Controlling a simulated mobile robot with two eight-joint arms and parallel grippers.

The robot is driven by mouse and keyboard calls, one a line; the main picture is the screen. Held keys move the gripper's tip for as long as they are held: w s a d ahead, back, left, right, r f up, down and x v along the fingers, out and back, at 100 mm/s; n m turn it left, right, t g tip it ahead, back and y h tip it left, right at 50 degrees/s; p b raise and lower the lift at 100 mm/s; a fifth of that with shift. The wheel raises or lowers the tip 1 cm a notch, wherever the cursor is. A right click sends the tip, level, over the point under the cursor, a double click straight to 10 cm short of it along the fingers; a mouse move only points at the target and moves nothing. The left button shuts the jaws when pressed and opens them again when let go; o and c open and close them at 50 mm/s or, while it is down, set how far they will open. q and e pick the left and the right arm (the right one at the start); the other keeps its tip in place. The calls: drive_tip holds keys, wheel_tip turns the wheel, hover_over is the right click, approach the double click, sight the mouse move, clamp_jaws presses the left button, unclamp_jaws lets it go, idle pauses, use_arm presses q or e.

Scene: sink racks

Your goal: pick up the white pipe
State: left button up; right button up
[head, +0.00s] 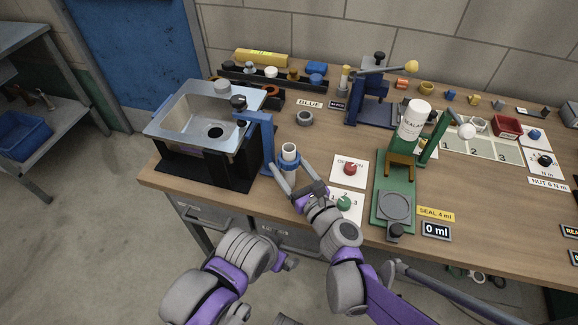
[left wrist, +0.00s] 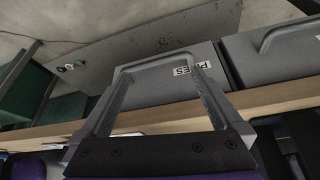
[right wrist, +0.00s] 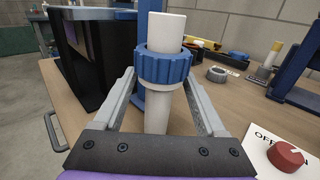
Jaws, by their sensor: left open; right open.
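The white pipe (head: 289,149) stands upright at the front left of the bench, beside the blue stand (head: 262,140), with a blue ribbed nut around it. In the right wrist view the white pipe (right wrist: 166,32) rises through the blue nut (right wrist: 163,65), with a white section below. My right gripper (head: 285,172) is open, its fingers on either side of the pipe just below the nut; I cannot tell whether they touch it. My left gripper (left wrist: 158,62) is open and empty, in front of the grey drawers (left wrist: 170,80) below the bench top.
A metal sink (head: 170,125) on a black frame stands left of the pipe. Right of it are a panel with a red knob (head: 350,169) and a green press (head: 380,215) holding a white seal bottle (head: 414,118). A grey ring (head: 304,118) lies behind the pipe.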

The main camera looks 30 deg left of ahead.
drive_tip(key=c, duration=1.1)
